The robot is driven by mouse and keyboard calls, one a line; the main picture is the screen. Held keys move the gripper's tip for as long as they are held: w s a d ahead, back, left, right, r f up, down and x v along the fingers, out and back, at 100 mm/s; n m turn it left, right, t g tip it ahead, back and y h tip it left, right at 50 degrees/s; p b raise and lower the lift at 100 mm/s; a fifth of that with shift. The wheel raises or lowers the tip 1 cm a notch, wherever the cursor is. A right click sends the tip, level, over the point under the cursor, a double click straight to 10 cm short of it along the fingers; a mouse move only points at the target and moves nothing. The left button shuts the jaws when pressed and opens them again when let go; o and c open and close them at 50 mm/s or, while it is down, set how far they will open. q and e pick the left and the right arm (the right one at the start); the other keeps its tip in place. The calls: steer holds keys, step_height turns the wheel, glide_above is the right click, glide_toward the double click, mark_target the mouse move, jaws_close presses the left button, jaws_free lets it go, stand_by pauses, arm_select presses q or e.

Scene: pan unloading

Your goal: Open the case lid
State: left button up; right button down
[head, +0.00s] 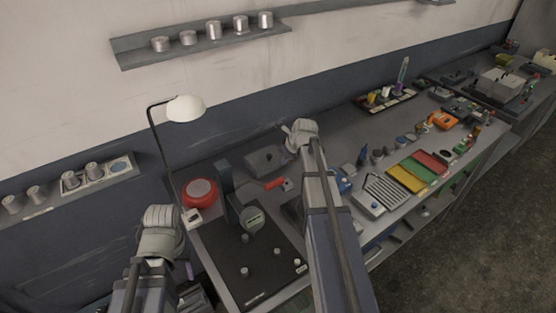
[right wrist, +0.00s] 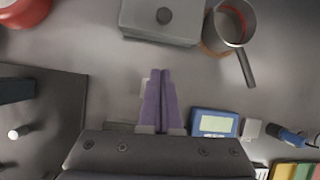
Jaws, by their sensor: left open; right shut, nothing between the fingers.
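A grey box with a round dark knob on its flat top, which looks like the case (head: 264,160), stands at the back of the bench. It also shows at the top edge of the right wrist view (right wrist: 190,22), partly cut off. Its top looks closed; I see no gap. My right gripper (right wrist: 159,78) is shut and empty, its purple fingers together and pointing toward the box, apart from it in the picture. In the head view my right gripper (head: 302,128) is right of the box. My left gripper (head: 163,216) is open at the lower left, away from the box.
A saucepan (right wrist: 230,22) with a dark handle is right of the box. A red round container (head: 199,192), a desk lamp (head: 185,108) and a black mat (head: 232,258) with a gauge stand left. Trays and tools crowd the bench's right side.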

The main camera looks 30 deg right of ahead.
mark_target(272, 162)
steer(key=b+x, duration=0.8)
steer(key=x, duration=0.2)
steer(key=shift+f+b, duration=0.1)
steer(key=shift+b, duration=0.25)
steer(key=w+r+p, duration=0.2)
steer(key=r+p, duration=0.1)
steer(key=shift+a, duration=0.25)
steer(key=shift+w+a+r, duration=0.1)
steer(key=shift+w+r, duration=0.05)
steer(key=shift+r, duration=0.15)
steer(key=shift+w, duration=0.1)
